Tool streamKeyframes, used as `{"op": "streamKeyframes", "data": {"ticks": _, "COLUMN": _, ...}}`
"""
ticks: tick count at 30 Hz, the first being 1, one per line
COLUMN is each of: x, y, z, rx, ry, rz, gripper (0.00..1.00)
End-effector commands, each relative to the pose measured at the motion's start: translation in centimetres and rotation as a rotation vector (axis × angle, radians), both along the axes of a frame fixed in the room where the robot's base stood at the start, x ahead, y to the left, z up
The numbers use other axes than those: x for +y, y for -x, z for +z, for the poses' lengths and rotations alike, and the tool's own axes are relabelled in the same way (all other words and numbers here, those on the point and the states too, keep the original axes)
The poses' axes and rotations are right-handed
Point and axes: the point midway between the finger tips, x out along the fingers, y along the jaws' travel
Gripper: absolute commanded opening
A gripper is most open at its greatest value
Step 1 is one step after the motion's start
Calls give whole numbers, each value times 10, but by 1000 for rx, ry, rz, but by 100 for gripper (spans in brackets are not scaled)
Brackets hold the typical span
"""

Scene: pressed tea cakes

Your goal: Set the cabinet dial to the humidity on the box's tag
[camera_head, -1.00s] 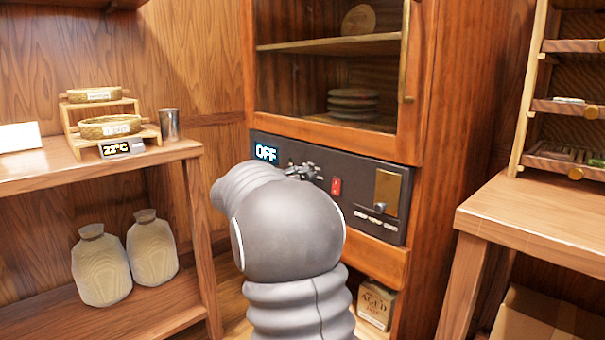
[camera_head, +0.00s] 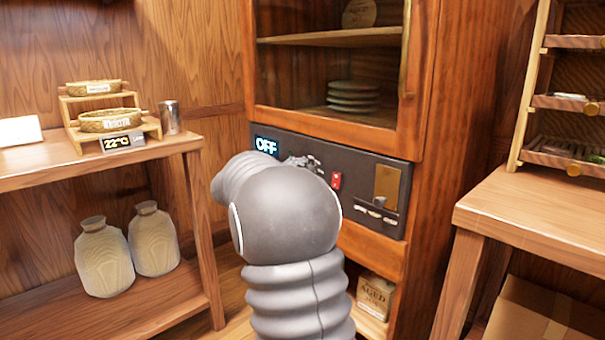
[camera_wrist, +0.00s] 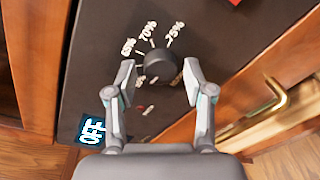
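The round black dial (camera_wrist: 158,63) sits on the dark cabinet panel (camera_head: 350,172). In the wrist view, printed marks 65%, 70% and 75% fan around it; other marks are partly hidden by the fingers. I cannot tell where it points. My gripper (camera_wrist: 160,68) is open, one finger on each side of the dial, with gaps showing. In the head view my arm mostly hides the dial. The panel display (camera_head: 266,145) reads OFF. A box (camera_head: 375,297) marked AGED stands below in the cabinet; its small print is unreadable.
A red switch (camera_head: 336,180) and a brass plate (camera_head: 388,184) are on the panel. The glazed cabinet door (camera_head: 409,60) is above. A shelf with jars (camera_head: 103,258) stands left, and a wooden table (camera_head: 540,215) stands right.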

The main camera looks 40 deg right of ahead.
Motion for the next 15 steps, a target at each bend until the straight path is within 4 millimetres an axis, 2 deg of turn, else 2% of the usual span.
{"op": "streamKeyframes", "data": {"ticks": 10, "x": 2, "y": 0, "z": 0, "rx": -1, "ry": -1, "rz": 1, "gripper": 61}}
{"op": "streamKeyframes", "data": {"ticks": 15, "x": 20, "y": 1, "z": 2, "rx": -1, "ry": -1, "rz": 3, "gripper": 61}}
